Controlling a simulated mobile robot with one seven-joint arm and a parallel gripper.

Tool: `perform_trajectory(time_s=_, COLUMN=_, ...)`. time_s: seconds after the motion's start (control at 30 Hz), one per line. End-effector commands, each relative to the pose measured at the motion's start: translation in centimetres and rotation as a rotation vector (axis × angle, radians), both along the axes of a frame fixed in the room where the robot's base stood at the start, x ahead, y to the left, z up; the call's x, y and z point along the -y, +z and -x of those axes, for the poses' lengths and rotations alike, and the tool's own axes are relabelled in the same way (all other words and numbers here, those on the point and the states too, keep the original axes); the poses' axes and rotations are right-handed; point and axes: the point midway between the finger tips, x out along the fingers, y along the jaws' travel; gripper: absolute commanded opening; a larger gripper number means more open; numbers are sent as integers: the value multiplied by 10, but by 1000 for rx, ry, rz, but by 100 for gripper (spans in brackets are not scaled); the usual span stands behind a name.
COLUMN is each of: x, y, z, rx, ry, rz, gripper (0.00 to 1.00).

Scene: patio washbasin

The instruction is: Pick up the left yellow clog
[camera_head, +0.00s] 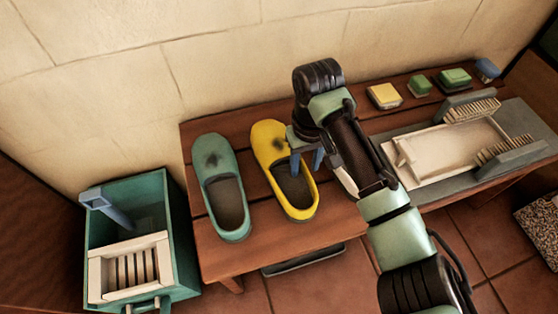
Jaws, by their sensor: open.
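The yellow clog (263,143) lies on the wooden bench, toe toward the wall and its dark opening toward the front edge. It has a dark smudge on its toe. My gripper (306,165) is open and empty, its two blue fingers pointing down over the right side of this clog. I cannot tell whether a finger touches it. A teal clog (212,158) lies to its left, apart from it. A pale thing (346,181) shows partly behind my arm to the right; I cannot tell what it is.
The wooden bench (222,263) has a pale basin (448,152) with brushes (510,156) at right. A yellow block (384,95) and green blocks (454,78) stand behind. A teal crate (175,235) holding a blue tool (106,207) stands at left.

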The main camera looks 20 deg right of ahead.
Motion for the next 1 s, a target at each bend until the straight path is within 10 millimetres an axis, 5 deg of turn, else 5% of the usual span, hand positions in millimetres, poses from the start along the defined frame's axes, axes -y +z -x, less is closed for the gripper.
perform_trajectory(time_s=0.23, x=0, y=-2, z=0, rx=0, ry=0, rz=1, gripper=44)
perform_trajectory(time_s=0.5, x=0, y=-2, z=0, rx=0, ry=0, rz=0, gripper=0)
perform_trajectory(time_s=1.0, x=0, y=-2, z=0, rx=0, ry=-1, rz=0, gripper=0)
